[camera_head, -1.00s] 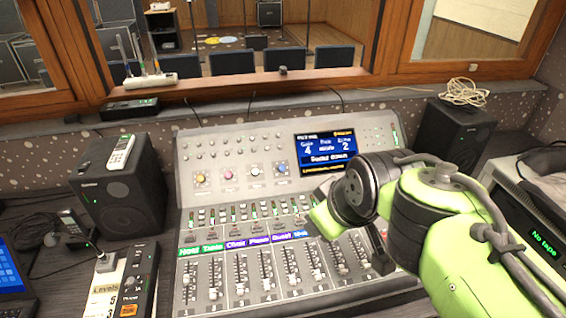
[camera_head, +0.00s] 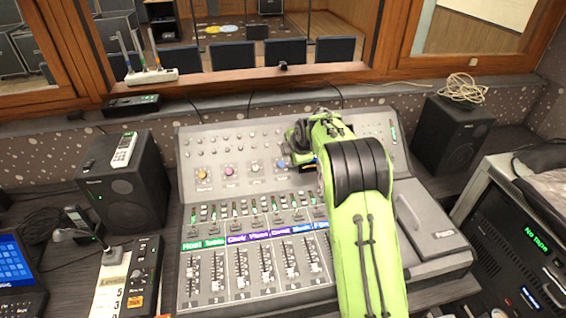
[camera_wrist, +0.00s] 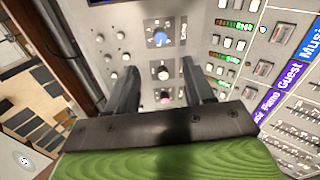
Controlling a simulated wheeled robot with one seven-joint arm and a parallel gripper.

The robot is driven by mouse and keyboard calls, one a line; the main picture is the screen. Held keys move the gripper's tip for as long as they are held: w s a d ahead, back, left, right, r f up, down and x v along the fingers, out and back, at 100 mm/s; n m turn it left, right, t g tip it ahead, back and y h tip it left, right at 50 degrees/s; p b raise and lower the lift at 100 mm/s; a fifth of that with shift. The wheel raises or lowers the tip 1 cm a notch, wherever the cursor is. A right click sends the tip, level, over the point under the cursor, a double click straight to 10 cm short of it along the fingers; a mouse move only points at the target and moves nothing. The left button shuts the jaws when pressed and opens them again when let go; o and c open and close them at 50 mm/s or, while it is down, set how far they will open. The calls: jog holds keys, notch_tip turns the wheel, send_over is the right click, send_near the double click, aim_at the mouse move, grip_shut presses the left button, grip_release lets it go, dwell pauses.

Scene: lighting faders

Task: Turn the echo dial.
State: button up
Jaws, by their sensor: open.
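The mixing console's sloped upper panel (camera_head: 232,148) carries a row of larger dials: yellow-capped (camera_head: 203,175), pink-capped (camera_head: 229,171), white-capped (camera_head: 256,168) and blue-capped. In the wrist view my gripper (camera_wrist: 158,70) is open and empty. Its dark fingers lie either side of the white-capped dial (camera_wrist: 162,73) in the picture. The blue-capped dial (camera_wrist: 159,38) lies beyond the fingertips, and the pink-capped dial (camera_wrist: 165,98) nearer the palm. I cannot tell any contact. In the head view my arm hides most of the display.
Faders (camera_head: 218,270) and coloured channel labels fill the lower console. A black speaker (camera_head: 125,180) stands left, another (camera_head: 452,132) right. A rack unit (camera_head: 515,235) stands at right. The window ledge runs behind.

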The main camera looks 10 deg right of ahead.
aim_at(282, 164)
jog(key=x, duration=1.3)
jog(key=shift+p, duration=0.4)
jog(key=shift+s, duration=0.1)
jog(key=shift+c, duration=0.3)
grip_shut()
